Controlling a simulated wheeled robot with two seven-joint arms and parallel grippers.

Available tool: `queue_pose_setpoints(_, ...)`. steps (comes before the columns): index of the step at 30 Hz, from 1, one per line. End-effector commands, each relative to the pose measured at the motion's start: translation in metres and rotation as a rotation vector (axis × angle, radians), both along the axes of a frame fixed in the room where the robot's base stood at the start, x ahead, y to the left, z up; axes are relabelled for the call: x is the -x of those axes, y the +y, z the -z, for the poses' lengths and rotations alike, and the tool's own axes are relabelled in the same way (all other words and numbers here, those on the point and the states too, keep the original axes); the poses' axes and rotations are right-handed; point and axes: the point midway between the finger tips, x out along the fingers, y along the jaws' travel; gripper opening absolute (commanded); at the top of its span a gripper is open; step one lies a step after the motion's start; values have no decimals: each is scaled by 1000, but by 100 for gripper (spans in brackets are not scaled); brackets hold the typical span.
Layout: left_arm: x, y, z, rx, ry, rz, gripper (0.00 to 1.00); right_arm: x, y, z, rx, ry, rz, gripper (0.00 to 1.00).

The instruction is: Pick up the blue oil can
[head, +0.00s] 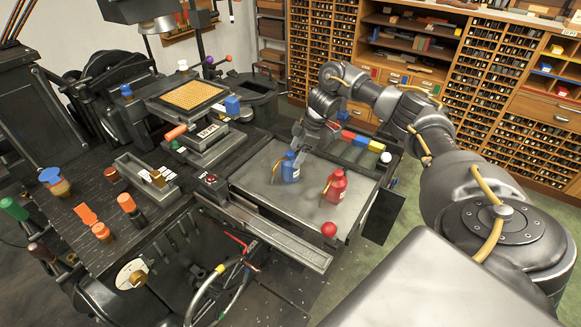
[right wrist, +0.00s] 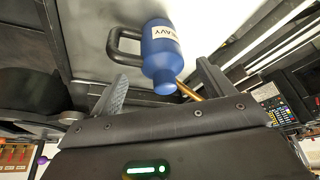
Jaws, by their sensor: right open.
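The blue oil can (head: 290,170) stands upright on the grey metal tray (head: 262,189) of the machine. It has a dark handle, a brass spout and a white label. My right gripper (head: 300,152) is just behind the can and reaches down toward it. In the right wrist view the blue can (right wrist: 162,50) shows between and beyond the two open fingers (right wrist: 163,74), with a gap on either side; I see no contact. The fingertips are partly hidden by the can in the head view. My left gripper is not in view.
A red oil can (head: 335,187) stands to the right of the blue one, with a red ball (head: 329,229) at the tray's front corner. Bare tray lies left of the blue can.

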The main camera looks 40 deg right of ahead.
Motion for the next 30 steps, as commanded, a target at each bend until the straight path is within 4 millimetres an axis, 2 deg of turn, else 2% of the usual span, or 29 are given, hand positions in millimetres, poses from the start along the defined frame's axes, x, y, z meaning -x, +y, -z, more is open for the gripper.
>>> queue_pose_setpoints(4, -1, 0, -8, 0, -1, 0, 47, -2, 5, 7, 0, 4, -2, 81)
queue_pose_setpoints(8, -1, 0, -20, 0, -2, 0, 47, -5, 12, 24, 0, 4, -2, 81)
queue_pose_setpoints(12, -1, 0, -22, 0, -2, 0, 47, -9, 17, 42, -1, 3, -1, 81)
queue_pose_setpoints(21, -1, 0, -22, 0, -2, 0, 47, -11, 19, 48, 0, -1, -2, 81)
queue_pose_setpoints(30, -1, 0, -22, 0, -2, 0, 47, -11, 18, 48, 0, -1, -2, 43)
